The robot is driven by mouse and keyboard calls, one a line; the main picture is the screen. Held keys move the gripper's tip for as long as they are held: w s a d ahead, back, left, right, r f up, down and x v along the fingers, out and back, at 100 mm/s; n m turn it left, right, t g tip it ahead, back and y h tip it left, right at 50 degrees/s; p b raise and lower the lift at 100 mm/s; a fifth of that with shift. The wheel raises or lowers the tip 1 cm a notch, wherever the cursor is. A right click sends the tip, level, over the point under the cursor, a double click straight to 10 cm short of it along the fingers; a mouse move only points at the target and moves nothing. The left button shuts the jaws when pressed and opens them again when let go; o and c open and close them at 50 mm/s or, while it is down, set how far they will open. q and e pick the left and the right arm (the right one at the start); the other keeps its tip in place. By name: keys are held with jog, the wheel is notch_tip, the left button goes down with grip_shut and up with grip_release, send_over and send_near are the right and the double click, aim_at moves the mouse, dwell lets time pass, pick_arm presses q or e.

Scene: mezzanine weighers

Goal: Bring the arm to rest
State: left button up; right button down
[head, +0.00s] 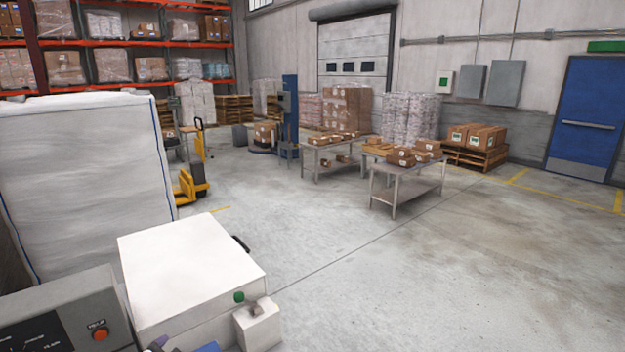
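Neither of my grippers can be made out in the head view. Small blue and purple shapes (207,347) show at the bottom edge, cut off by the frame; I cannot tell what they are. No arm of mine is clearly seen. A white box-like unit (190,265) with a dark handle on its right side stands at the lower left. A small pale box (258,326) with a green button beside it is at its front corner.
A grey control panel (60,315) with a red button is at the lower left. A large white bulk bag (85,185) stands behind it. Two metal tables (408,190) with cartons, a yellow pallet truck (190,187) and a blue door (588,115) are farther off. The floor at right is clear.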

pick_arm(q)
jog(key=s+d+f+n+g+h, duration=0.1)
jog(key=s+f+n+g, duration=0.25)
jog(key=s+f, duration=1.2)
jog(key=s+d+f+n+g, duration=0.15)
jog(key=s+f+g, duration=0.35)
jog(key=s+f, duration=1)
jog(key=w+p+v, duration=0.2)
jog(key=p+v, duration=0.9)
jog(key=v, duration=0.1)
jog(key=w+r+p+v, duration=0.1)
jog(key=w+p+v, duration=0.1)
jog(key=p+v, duration=1)
jog(key=shift+w+a+r, duration=0.15)
jog(key=shift+a+r, duration=0.3)
jog(key=shift+r, duration=0.05)
